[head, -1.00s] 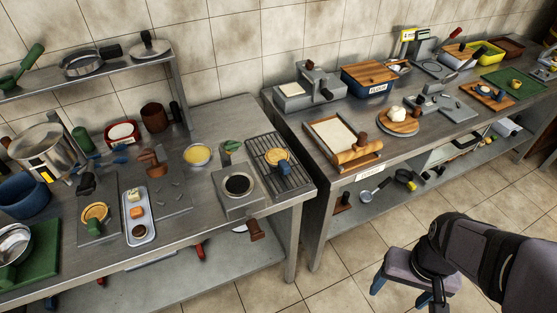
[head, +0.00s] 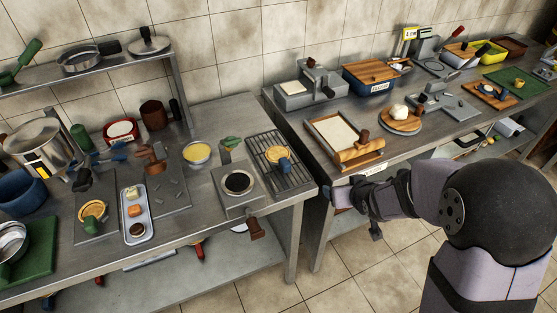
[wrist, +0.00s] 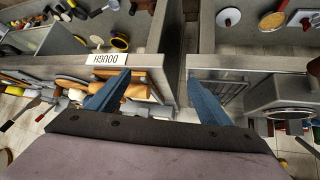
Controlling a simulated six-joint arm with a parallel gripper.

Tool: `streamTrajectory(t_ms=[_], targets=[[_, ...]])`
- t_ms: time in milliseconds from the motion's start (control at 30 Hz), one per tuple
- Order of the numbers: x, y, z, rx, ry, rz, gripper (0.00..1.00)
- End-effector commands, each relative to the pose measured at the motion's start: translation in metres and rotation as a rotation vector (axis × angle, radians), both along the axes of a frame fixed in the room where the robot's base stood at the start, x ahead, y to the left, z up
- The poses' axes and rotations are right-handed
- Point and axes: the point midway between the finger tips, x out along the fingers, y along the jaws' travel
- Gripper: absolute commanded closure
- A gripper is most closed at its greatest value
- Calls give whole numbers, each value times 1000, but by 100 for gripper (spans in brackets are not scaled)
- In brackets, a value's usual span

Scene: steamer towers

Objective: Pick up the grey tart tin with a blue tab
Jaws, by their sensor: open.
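A round tart (head: 277,158) with a blue tab (head: 285,167) sits on the wire rack (head: 295,181) at the right end of the left table. Its tin is too small to make out clearly. Another tart (head: 93,211) lies on a dark board at the left, and a pale yellow one in a grey tin (head: 197,154) stands at the back middle. My gripper (head: 328,194) is at the gap between the tables, right of the rack and apart from the tart. In the wrist view, its blue fingers (wrist: 159,77) are spread and empty.
A grey box with a round black top (head: 222,199) stands left of the rack. The right table holds a wooden tray with a rolling pin (head: 360,151); its DOUGH label (wrist: 105,60) shows upside down in the wrist view. A shelf (head: 85,78) stands at the back left.

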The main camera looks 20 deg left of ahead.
Motion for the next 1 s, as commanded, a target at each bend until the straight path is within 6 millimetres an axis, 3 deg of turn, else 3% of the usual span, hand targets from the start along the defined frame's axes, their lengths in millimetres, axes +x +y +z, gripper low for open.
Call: streamTrajectory(t_ms=[33, 100, 200, 333, 500, 1000], targets=[[8, 29, -6, 35, -50, 60, 27], [17, 65, -4, 91, -122, 131, 27], [21, 107, -1, 166, -201, 216, 27], [19, 143, 3, 238, -263, 289, 27], [16, 160, 6, 277, -294, 327, 27], [31, 174, -1, 279, -296, 326, 27]])
